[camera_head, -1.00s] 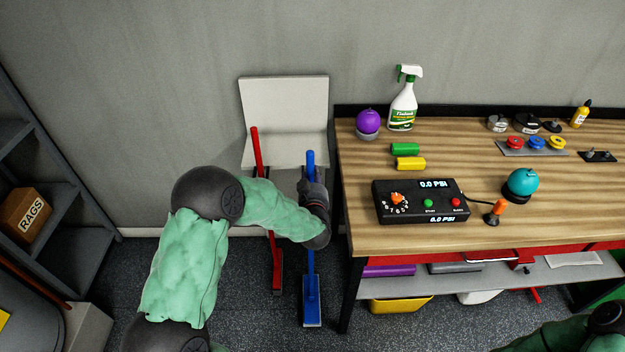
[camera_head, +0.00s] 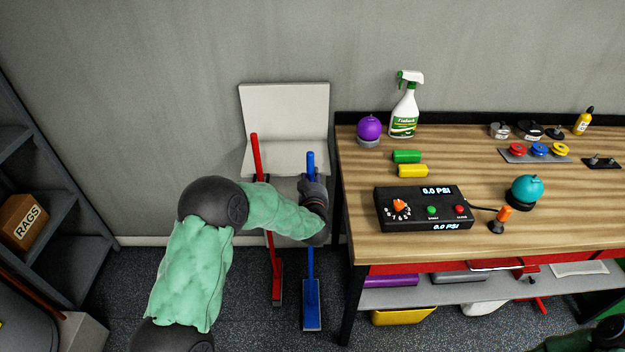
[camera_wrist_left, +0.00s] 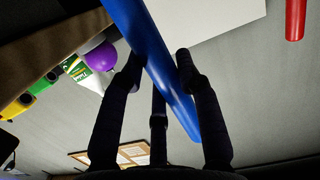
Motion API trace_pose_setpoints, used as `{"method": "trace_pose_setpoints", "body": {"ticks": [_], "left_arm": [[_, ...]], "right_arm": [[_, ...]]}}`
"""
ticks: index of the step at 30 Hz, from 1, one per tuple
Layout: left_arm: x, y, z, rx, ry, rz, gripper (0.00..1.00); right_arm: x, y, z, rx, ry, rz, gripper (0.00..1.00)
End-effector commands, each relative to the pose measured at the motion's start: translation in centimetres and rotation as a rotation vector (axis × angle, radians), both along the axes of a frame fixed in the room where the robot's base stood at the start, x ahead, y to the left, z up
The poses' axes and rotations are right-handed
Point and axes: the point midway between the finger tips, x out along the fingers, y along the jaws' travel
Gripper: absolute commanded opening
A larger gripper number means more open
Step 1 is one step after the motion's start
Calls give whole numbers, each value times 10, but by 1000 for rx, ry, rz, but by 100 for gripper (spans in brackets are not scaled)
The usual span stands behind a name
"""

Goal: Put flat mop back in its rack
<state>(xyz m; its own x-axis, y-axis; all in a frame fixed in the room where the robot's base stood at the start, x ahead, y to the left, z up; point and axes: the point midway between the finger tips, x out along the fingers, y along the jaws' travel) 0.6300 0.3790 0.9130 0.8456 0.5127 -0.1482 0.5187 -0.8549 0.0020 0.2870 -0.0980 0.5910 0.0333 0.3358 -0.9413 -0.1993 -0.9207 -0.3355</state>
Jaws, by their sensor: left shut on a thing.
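The flat mop with a blue handle (camera_head: 310,262) stands upright, its flat blue head (camera_head: 312,318) low by the floor. My left gripper (camera_head: 314,192) is shut on the upper handle, which also runs between the fingers in the left wrist view (camera_wrist_left: 150,60). The pale rack (camera_head: 285,115) stands against the wall behind the mop. A red-handled tool (camera_head: 256,158) stands upright at the rack, left of the mop. My forearm and gripper hide the rack's lower part, so I cannot tell whether the blue handle touches it.
A wooden workbench (camera_head: 440,165) stands close on the right, its leg (camera_head: 352,305) near the mop head. Dark shelves with a rags box (camera_head: 22,218) stand at the left.

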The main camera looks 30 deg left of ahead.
Motion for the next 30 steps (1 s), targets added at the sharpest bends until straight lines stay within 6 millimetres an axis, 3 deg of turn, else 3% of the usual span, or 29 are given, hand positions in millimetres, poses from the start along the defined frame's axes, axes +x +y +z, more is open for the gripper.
{"method": "trace_pose_setpoints", "body": {"ticks": [18, 30], "left_arm": [[1, 1, 3, 2, -6, 1, 0], [17, 11, 3, 2, -6, 1, 0]], "right_arm": [[0, 0, -1, 0, 0, 0, 40], [0, 0, -5, 0, 0, 0, 40]]}}
